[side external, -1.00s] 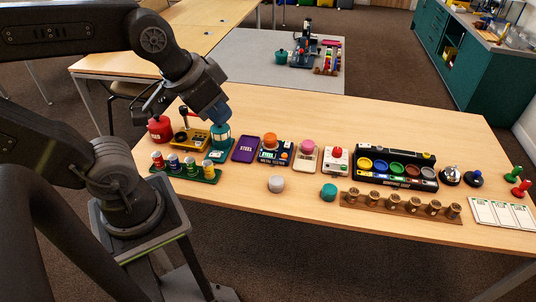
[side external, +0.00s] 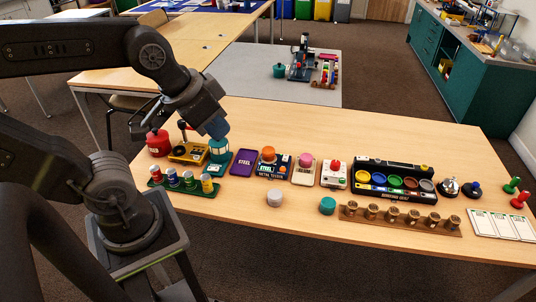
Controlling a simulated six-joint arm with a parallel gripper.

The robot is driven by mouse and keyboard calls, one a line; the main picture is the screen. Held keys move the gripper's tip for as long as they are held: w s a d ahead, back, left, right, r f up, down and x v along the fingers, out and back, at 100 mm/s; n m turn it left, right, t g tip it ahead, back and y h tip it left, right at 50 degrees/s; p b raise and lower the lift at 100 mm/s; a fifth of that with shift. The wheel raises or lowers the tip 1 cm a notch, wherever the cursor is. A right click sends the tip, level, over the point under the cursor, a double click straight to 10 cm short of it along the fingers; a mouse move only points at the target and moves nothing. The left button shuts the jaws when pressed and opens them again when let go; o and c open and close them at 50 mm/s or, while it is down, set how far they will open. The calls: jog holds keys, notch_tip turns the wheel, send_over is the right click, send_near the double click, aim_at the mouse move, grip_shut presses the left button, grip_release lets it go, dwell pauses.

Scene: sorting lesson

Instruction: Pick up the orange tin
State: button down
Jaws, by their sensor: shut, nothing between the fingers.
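The orange tin (side external: 268,153) is a small round tin on the dark blue metal tester (side external: 272,168), in the middle of the row on the table. My gripper (side external: 143,121) is at the left, above the table's left part, shut and empty. It is well to the left of the orange tin and apart from it. Its fingertips are small and dark, and partly hidden by my wrist. A pink tin (side external: 306,160) on a pale stand, a white tin (side external: 275,197) and a teal tin (side external: 327,206) on the bare wood are near the orange tin.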

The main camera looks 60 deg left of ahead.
jog(key=c, duration=1.9)
grip_release()
jog(key=o, duration=1.5)
jog(key=shift+c, duration=0.2)
jog(key=n+g+y, duration=0.2)
jog(key=n+g, duration=0.1)
jog(key=n, duration=0.4)
send_over(268, 150)
jog(key=d, duration=0.1)
jog(key=f, duration=2.7)
jog(key=shift+s+f, duration=0.3)
jog(key=shift+s, duration=0.05)
jog(key=shift+s+x, duration=0.15)
jog(key=shift+x, duration=1.3)
jog(key=shift+s+x, duration=0.1)
jog(key=shift+x, duration=1.35)
